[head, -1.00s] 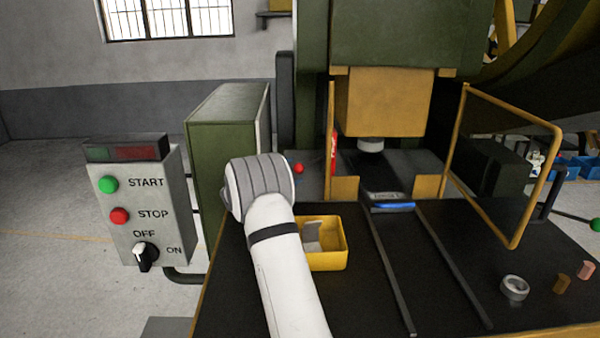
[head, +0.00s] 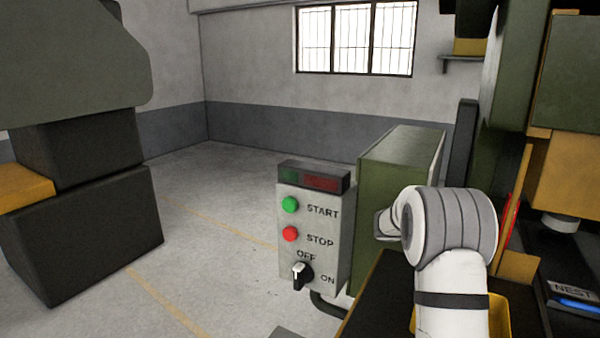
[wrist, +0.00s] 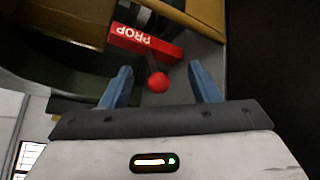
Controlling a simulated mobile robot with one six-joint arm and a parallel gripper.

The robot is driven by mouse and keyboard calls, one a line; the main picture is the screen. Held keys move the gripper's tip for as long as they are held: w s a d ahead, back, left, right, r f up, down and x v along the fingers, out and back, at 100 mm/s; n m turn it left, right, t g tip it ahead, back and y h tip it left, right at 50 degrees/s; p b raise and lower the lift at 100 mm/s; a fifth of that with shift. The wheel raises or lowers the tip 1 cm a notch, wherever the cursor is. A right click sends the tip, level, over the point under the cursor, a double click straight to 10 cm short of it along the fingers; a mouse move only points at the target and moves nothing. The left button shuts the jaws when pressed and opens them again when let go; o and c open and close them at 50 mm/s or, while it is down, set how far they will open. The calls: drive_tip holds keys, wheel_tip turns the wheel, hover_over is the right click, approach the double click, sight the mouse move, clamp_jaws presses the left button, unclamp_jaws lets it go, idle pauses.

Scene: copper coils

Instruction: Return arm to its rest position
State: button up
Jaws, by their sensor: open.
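Beyond the fingertips, a red ball-shaped knob (wrist: 158,82) and a red block marked PROP (wrist: 145,42) are in view, apart from the fingers as far as I can tell. In the head view my white arm rises at the lower right, in front of the black worktable; the gripper itself is hidden there behind my arm.
A control box (head: 313,235) with START, STOP and an OFF/ON switch stands left of my arm. A green cabinet (head: 398,185) is behind it. A yellow bin (head: 499,318) is partly hidden by my arm. The press (head: 575,170) is at right.

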drive_tip(key=s+a+r+m+g+y+p, duration=0.1)
drive_tip(key=s+a+r+m+y+p, duration=0.15)
drive_tip(key=s+a+r, duration=0.4)
drive_tip(key=s+a+r+m+y+p, duration=0.15)
drive_tip(key=s+a+y, duration=0.25)
drive_tip(key=s, duration=0.6)
drive_tip(key=s+a+r+m+t+y+p, duration=0.1)
drive_tip(key=s+a+m+t+y+p, duration=0.2)
drive_tip(key=s+a+y, duration=0.6)
drive_tip(key=s+a+p, duration=0.2)
drive_tip(key=s+a, duration=0.7)
drive_tip(key=s, duration=0.1)
drive_tip(key=shift+a+r+m, duration=0.15)
drive_tip(key=shift+a+m, duration=0.15)
drive_tip(key=shift+a, duration=0.05)
drive_tip(key=shift+s, duration=0.1)
